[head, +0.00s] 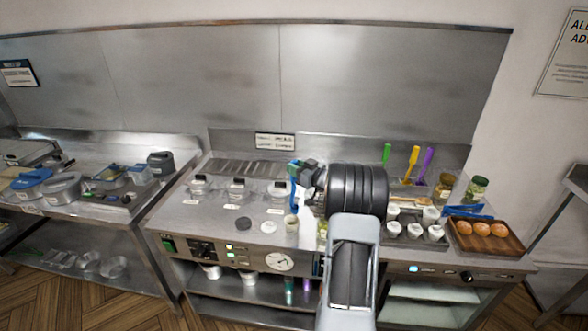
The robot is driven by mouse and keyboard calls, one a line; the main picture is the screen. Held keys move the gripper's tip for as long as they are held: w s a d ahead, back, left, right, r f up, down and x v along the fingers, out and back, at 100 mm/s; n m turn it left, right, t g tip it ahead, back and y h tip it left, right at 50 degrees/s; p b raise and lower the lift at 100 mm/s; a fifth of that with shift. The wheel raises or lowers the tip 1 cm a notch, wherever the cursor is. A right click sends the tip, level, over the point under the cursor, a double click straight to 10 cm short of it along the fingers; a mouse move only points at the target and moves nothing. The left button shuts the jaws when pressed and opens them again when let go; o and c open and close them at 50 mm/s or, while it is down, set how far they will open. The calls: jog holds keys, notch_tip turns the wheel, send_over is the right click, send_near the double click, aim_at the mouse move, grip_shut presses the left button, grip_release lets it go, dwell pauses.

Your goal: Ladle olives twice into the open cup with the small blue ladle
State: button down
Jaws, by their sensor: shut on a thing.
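My gripper (304,172) is near the middle of the counter, shut on the small blue ladle (293,197). The ladle's thin blue handle hangs roughly upright from the jaws. Its lower end is at the mouth of a small pale cup (291,225) on the counter's front part; I cannot tell whether it is inside, above or behind the cup. The ladle's bowl and any olives in it cannot be made out. My wrist and forearm hide the counter just right of the gripper.
Lidded containers (237,188) stand left of the cup, with a dark round lid (243,224) in front. White pots (415,229), jars (478,187), upright coloured utensils (410,163) and a wooden tray (462,241) of round buns are at right. A steel wall closes the back.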

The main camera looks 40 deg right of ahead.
notch_tip(320, 180, up, 9)
jog(key=shift+r, duration=0.1)
dwell(0.6)
